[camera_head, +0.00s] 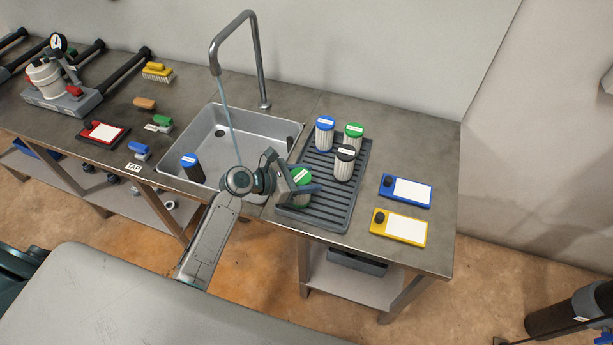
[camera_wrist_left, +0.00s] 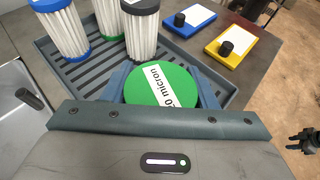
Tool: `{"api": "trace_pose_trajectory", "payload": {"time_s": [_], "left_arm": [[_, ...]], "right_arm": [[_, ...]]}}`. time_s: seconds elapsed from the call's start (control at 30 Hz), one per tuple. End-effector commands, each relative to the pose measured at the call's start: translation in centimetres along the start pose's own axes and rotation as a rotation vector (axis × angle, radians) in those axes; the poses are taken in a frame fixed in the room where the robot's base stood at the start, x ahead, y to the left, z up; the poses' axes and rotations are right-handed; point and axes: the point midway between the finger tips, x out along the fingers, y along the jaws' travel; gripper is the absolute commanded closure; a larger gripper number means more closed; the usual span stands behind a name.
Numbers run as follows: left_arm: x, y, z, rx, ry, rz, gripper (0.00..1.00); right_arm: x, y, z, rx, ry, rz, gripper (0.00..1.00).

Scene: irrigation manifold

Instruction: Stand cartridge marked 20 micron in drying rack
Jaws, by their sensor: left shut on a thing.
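A green-capped cartridge (camera_head: 301,176) is at the near left end of the grey drying rack (camera_head: 327,213). In the left wrist view its cap (camera_wrist_left: 150,84) carries a white label, partly hidden, with "0 micron" readable. My left gripper (camera_head: 302,189) is shut on this cartridge, with one finger on each side of the cap. The cartridge looks upright over the rack slats; its lower end is hidden, so I cannot tell whether it touches them.
Blue-capped (camera_head: 324,133), green-capped (camera_head: 352,138) and black-capped (camera_head: 344,163) cartridges stand in the rack. A dark, blue-capped cartridge (camera_head: 193,168) stands in the sink (camera_head: 220,125) beneath a running tap (camera_head: 256,60).

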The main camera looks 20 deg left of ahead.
Motion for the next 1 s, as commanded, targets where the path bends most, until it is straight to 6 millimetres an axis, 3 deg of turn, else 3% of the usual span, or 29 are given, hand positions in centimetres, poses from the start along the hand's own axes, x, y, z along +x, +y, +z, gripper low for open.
{"api": "trace_pose_trajectory", "payload": {"time_s": [0.4,0.43,0.53,0.87,1.0], "left_arm": [[0.2,0.0,-0.6,0.000,-0.002,0.001,0.74],[0.2,0.0,-0.6,0.000,-0.001,0.001,0.44],[0.2,0.0,-0.6,0.001,-0.001,0.001,0.26],[0.1,0.0,-0.4,0.002,-0.001,0.001,0.26],[-1.3,0.1,-0.6,0.003,0.001,0.003,0.26]], "right_arm": [[-0.1,-0.2,0.0,0.001,0.000,-0.002,0.64],[-0.1,-0.1,0.0,0.001,0.000,-0.002,0.64],[-0.1,0.1,-0.1,0.000,0.001,0.001,0.64],[-0.1,0.4,-0.1,-0.002,0.001,0.004,0.64],[0.3,0.4,0.0,-0.002,0.001,0.004,0.64]]}}
